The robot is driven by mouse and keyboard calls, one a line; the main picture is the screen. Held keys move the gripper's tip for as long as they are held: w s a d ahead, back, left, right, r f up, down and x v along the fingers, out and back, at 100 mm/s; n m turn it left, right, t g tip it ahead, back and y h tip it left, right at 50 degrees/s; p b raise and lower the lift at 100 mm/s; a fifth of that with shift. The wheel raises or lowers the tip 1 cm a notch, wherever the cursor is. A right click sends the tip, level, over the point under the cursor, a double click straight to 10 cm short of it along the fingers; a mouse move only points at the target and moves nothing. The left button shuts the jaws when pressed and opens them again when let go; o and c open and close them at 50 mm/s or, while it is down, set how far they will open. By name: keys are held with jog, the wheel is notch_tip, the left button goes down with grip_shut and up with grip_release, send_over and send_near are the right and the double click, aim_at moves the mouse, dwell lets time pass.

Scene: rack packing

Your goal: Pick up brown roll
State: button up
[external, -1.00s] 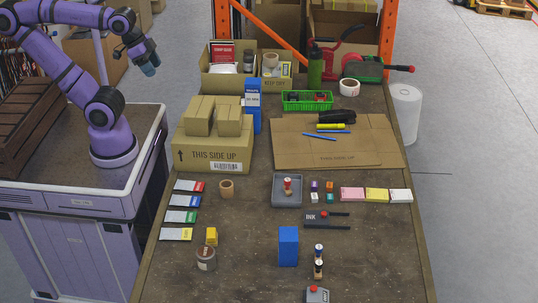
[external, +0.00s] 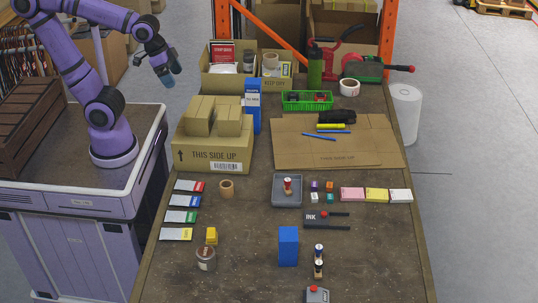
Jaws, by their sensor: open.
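A small brown roll (external: 227,187) stands on the table, right of the red-marked card and in front of the large cardboard box. A second, wider brown-grey roll or jar (external: 205,258) stands nearer the front left, below the yellow block; its exact kind is hard to tell. My gripper (external: 172,80) is open and empty, high up at the left, above and behind the robot's base and left of the table. It is well away from both brown items and touches nothing.
A large cardboard box (external: 213,147) with smaller boxes on top stands at the table's left edge. Several colour-marked cards (external: 183,201) lie left of the brown roll. A grey tray (external: 287,203) stands to its right. Bare table lies in front of the roll.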

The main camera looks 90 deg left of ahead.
jog(key=w+f+g, duration=0.1)
jog(key=w+f, duration=0.6)
jog(key=g, duration=0.2)
send_over(226, 184)
notch_tip(226, 184, down, 19)
jog(key=f, duration=1)
jog(key=shift+s+d, duration=0.15)
jog(key=shift+d, duration=0.1)
jog(key=shift+w+f, duration=0.15)
jog(key=shift+f, duration=1.4)
jog(key=shift+w+f, duration=0.1)
jog(key=shift+f, duration=1.4)
jog(key=shift+s+a+f, duration=0.15)
jog(key=shift+f, duration=2.55)
jog(key=c, duration=1)
